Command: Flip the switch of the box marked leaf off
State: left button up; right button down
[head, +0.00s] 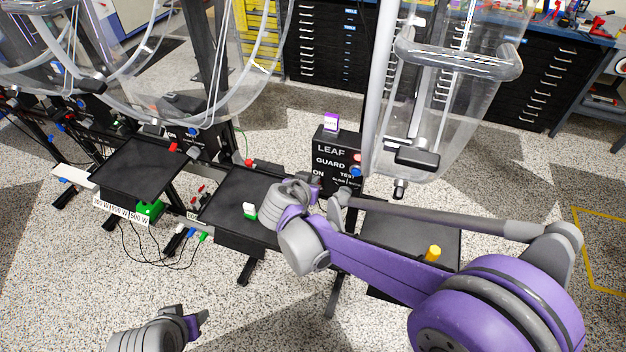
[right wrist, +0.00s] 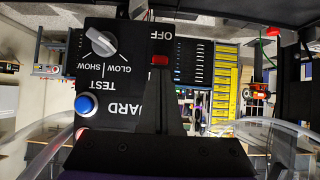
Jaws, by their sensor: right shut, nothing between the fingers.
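The black box marked LEAF (head: 331,149) stands upright at the back of the middle table, with GUARD, ON and TEST lettering. My right wrist view shows the box face (right wrist: 125,62) upside down, with a red switch (right wrist: 159,60) beside the word OFF, a grey knob (right wrist: 101,41) and a blue button (right wrist: 86,104). My right gripper (head: 316,188) is shut and empty at the lower part of the box. Its fingertips (right wrist: 160,72) are close to the red switch; I cannot tell if they touch. My left gripper (head: 204,318) is low at the left, away from the box; its opening is unclear.
Black trays (head: 137,165) stand in a row. Black drawer cabinets stand behind. Speckled floor is open in front.

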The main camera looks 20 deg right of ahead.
pick_arm(q)
jog(key=shift+s+f, duration=0.2)
jog(key=shift+f, duration=0.1)
pick_arm(e)
jog(key=shift+s+f, duration=0.15)
jog(key=shift+s, duration=0.05)
pick_arm(q)
jog(key=shift+s+f+b, duration=0.15)
jog(key=shift+f+b, duration=0.4)
pick_arm(e)
jog(key=shift+s+a+f+t+h, duration=0.15)
jog(key=shift+f+t+h, duration=0.1)
jog(key=shift+t+h, duration=0.2)
pick_arm(q)
notch_tip(320, 180, down, 6)
jog(key=s+b, duration=0.1)
jog(key=b, duration=0.4)
jog(key=shift+s+g, duration=0.25)
jog(key=shift+g, duration=0.05)
pick_arm(e)
jog(key=t, duration=0.1)
jog(key=f+t+h, duration=0.2)
jog(key=t, duration=0.1)
jog(key=shift+s+a+f+h, duration=0.2)
jog(key=shift+s+a+h, duration=0.1)
jog(key=shift+s, duration=0.1)
